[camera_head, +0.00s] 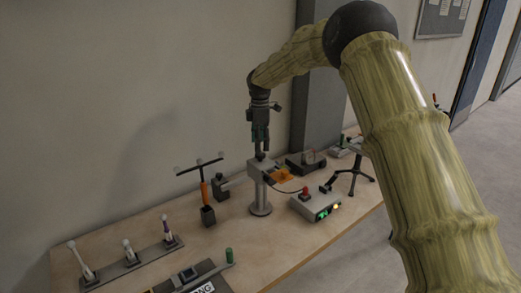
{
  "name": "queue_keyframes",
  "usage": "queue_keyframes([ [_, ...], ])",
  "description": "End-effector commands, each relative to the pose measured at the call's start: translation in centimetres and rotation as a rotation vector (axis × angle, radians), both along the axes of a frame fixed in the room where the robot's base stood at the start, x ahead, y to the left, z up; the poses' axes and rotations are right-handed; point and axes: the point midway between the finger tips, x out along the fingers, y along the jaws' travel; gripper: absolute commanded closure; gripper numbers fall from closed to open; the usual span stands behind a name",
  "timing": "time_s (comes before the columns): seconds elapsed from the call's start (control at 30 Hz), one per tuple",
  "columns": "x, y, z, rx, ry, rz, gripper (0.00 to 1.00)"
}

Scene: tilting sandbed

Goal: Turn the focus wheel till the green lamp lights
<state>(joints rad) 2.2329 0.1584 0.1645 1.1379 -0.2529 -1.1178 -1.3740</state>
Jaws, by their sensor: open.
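My gripper (260,142) points straight down, with its jaws open. It hangs directly over a grey post-mounted device (260,187), with its fingertips close to a small dark knob (260,155) on top. That knob may be the focus wheel; the view is too small to be sure, or to tell whether the fingers touch it. A cable runs from the device toward a grey box (309,205). The box's front has a green glowing patch (322,214) and a small yellowish-white lit lamp (336,206). Which is the green lamp is unclear.
Small equipment stands on the wooden table (250,240): a rail with several levers (130,258), a T-handled tool (204,190) in a dark block, a dark box (306,161), and a black tripod (355,172). The wall is close behind; my arm covers the right side.

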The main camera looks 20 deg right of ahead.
Motion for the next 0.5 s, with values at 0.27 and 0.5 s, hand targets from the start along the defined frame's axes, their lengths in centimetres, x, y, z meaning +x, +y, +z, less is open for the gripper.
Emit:
queue_keyframes([
  [0.27,-0.1,-0.1,-3.4,0.000,0.001,-0.002,0.42],
  [0.5,-0.1,-0.2,-4.4,0.000,0.001,-0.003,0.42],
])
